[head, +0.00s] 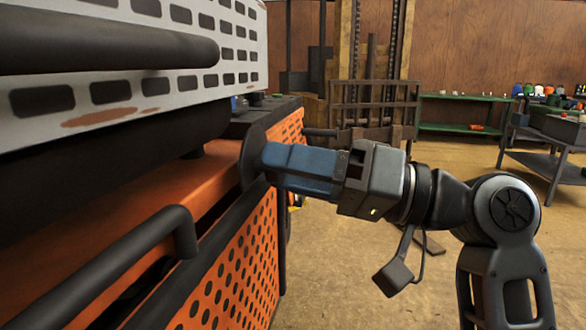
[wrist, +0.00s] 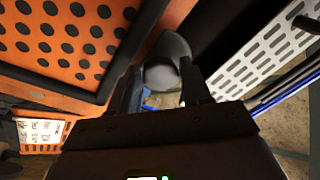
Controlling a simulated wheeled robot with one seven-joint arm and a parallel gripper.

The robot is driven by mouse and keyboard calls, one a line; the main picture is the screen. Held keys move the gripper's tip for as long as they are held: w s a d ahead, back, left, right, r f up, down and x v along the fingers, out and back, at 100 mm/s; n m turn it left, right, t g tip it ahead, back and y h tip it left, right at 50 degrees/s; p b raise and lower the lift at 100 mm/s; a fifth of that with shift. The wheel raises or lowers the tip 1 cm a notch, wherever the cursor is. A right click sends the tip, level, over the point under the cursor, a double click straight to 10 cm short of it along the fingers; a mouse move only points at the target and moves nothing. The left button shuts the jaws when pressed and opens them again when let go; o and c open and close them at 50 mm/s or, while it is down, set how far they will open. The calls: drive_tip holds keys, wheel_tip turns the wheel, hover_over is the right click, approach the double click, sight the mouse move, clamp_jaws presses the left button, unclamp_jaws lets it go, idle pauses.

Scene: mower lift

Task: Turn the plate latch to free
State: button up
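The plate latch shows as a dark rounded knob (head: 251,158) at the corner of the orange machine, under the raised perforated white plate (head: 150,85). My gripper (head: 266,163), with blue fingers, reaches in from the right at the knob.
The orange perforated side panel (head: 235,265) is close below and left of my gripper. A black bar handle (head: 120,260) sticks out in front. Open floor (head: 340,270) lies to the right. A green bench (head: 465,115) and a dark table (head: 550,150) stand behind.

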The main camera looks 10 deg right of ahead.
drive_tip(key=o, duration=0.3)
drive_tip(key=v, duration=0.7)
drive_tip(key=shift+d, duration=0.4)
drive_tip(key=shift+s, duration=0.15)
